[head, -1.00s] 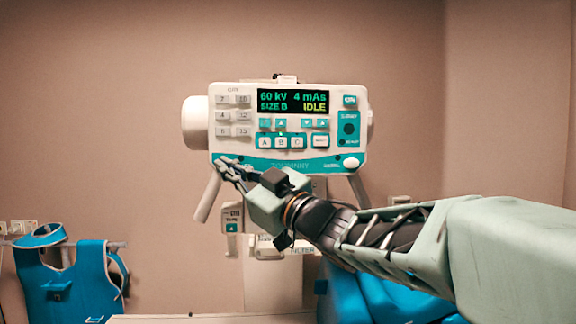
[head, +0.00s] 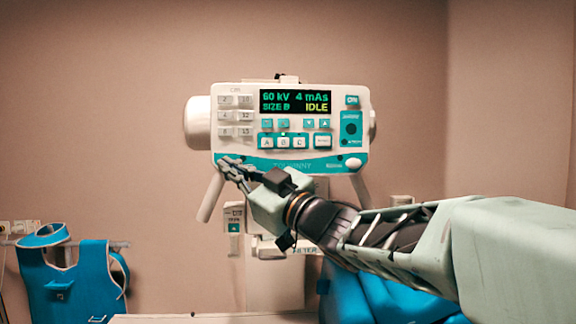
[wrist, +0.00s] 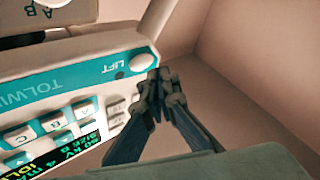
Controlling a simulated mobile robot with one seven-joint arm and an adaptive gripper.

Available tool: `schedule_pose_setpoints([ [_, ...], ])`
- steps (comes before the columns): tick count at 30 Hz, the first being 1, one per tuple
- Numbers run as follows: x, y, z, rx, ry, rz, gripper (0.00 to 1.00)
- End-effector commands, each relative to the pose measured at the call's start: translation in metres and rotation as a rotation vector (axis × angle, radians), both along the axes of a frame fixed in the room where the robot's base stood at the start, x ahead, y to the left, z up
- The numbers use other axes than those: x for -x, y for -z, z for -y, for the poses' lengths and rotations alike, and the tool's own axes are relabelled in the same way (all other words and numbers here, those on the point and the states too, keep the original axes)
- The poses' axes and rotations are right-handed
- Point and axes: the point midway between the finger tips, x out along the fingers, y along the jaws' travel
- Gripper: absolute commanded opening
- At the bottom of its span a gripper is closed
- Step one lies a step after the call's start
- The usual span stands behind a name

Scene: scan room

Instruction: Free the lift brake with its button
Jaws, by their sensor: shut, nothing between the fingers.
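The white tube head with its teal-edged panel (head: 300,162) faces me in the head view. Its display (head: 295,101) reads 60 kV, 4 mAs, SIZE B, IDLE. In the wrist view the panel (wrist: 60,85) appears upside down. My gripper (head: 228,163) is shut and empty at the panel's lower left corner. In the wrist view its fingertips (wrist: 158,78) are right at the button's edge; I cannot tell whether they touch it. In the head view my gripper hides the button.
Two handles slant down below the tube head, the left one (head: 210,198) near my gripper. A column stands behind and below. A blue apron (head: 70,285) hangs at the left on a rail. A blue padded thing (head: 385,295) lies under my arm.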

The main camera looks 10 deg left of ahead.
Motion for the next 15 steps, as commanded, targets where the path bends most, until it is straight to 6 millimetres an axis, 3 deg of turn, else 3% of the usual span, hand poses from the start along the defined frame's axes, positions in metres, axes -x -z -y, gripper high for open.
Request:
schedule_pose_setpoints([
  [15,-0.0085,0.0001,-0.002,0.0,0.0,0.0,0.0],
])
